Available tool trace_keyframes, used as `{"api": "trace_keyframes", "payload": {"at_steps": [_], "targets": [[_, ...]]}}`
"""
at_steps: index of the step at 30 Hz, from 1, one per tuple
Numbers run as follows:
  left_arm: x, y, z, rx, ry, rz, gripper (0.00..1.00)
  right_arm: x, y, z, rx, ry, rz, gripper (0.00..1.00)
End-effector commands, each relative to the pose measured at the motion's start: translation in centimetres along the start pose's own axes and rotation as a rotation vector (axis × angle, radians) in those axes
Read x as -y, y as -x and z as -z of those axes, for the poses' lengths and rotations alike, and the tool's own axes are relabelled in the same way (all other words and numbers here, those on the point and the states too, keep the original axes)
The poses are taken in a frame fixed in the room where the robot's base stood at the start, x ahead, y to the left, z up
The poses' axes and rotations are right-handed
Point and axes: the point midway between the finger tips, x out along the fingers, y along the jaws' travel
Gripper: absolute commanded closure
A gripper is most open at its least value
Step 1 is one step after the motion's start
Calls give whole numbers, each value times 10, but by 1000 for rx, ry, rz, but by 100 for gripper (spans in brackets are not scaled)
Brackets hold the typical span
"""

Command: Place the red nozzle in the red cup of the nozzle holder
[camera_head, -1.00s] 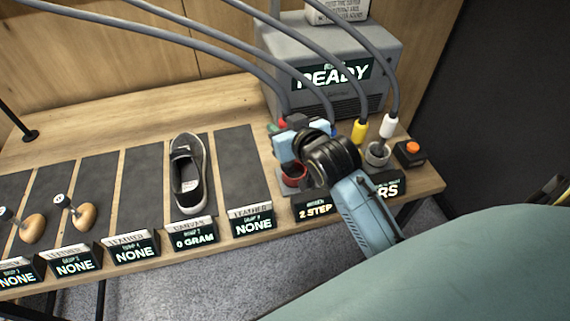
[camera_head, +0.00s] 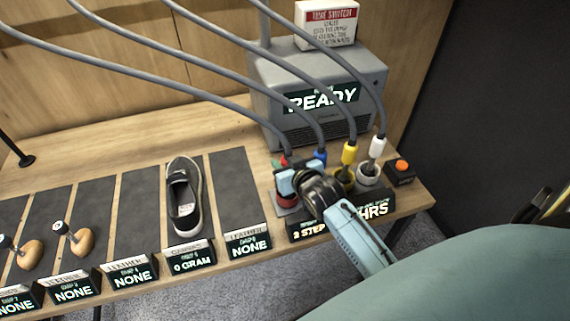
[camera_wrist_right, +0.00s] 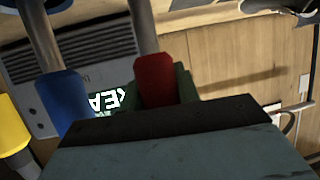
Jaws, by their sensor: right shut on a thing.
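The red nozzle (camera_head: 285,160) hangs on its grey hose, with my right gripper (camera_head: 290,171) shut on it. In the right wrist view the red nozzle (camera_wrist_right: 155,80) stands up between the green finger pads (camera_wrist_right: 187,84). The red cup (camera_head: 286,199) of the nozzle holder (camera_head: 284,212) is at the holder's left end, just below the gripper. The gripper hides part of the cup and the nozzle's lower end, so I cannot tell whether the nozzle is inside it. My left gripper is not in view.
Blue (camera_head: 320,158), yellow (camera_head: 349,153) and white (camera_head: 377,147) nozzles stand right of the red one. A grey machine reading READY (camera_head: 320,97) is behind. An orange button box (camera_head: 400,171) is at right. A sneaker (camera_head: 184,195) lies on a dark strip at left.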

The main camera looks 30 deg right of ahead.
Motion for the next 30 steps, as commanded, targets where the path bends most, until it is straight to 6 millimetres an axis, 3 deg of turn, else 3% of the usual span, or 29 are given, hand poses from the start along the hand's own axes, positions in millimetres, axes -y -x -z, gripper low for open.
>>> {"api": "trace_keyframes", "payload": {"at_steps": [11, 12, 17, 26, 30], "targets": [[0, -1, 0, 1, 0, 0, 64, 0, -2, -4, -2, 0, 0, 100], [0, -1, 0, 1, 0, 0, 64, 0, -2, -5, -1, 0, 0, 67], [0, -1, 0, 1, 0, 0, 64, 0, -2, -4, -1, 0, 0, 46], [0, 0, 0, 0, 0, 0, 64, 0, -1, -2, -1, 0, 0, 46], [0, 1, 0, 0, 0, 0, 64, 0, 9, -2, -1, 0, 0, 46]]}}
